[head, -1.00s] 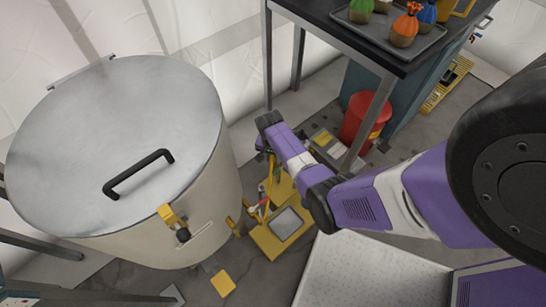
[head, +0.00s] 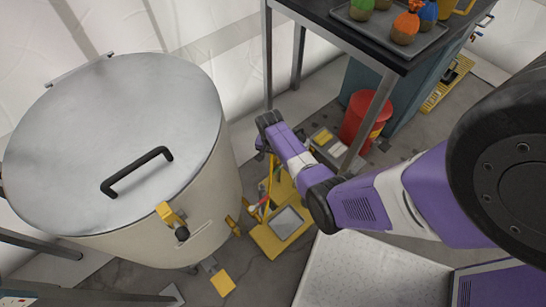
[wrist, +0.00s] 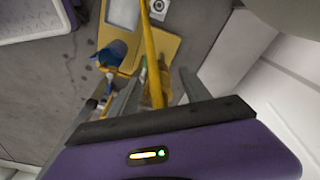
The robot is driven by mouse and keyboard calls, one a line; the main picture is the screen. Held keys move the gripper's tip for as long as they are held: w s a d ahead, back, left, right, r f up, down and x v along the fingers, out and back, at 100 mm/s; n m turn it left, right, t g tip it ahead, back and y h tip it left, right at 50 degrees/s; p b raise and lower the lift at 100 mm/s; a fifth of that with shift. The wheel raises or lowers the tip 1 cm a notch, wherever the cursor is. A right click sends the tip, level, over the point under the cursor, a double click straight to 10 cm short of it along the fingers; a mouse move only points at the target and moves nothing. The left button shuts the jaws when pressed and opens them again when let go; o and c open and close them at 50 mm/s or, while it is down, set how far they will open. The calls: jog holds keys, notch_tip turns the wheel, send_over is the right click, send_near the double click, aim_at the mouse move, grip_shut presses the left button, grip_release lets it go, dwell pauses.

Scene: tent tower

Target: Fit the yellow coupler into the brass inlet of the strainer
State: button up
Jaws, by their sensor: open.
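In the wrist view, my gripper (wrist: 154,88) is open, its grey fingers spread to either side of a long yellow bar or hose (wrist: 151,55). I cannot tell whether they touch it. A brass-coloured piece lies between the fingers, partly hidden; I cannot tell whether it is the inlet. The yellow coupler cannot be clearly picked out. In the head view, my arm reaches down over a yellow stand (head: 268,241) with a grey panel, and my fingers are hidden. Small brass fittings (head: 233,226) show between the stand and the big tank.
A large lidded tank (head: 200,185) with a yellow tap (head: 171,214) fills the left. A dark table (head: 338,38) with a tray of coloured pouches stands at the back, beside a red bucket (head: 362,122). A blue part (wrist: 112,53) sits left of the bar in the wrist view.

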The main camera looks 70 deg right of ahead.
aim_at(272, 156)
jog(key=r, duration=0.2)
jog(key=r+p, duration=0.1)
jog(key=r, duration=0.1)
jog(key=r+p, duration=0.1)
jog(key=r, duration=0.2)
jog(key=shift+a+r, duration=0.1)
jog(key=shift+a, duration=0.3)
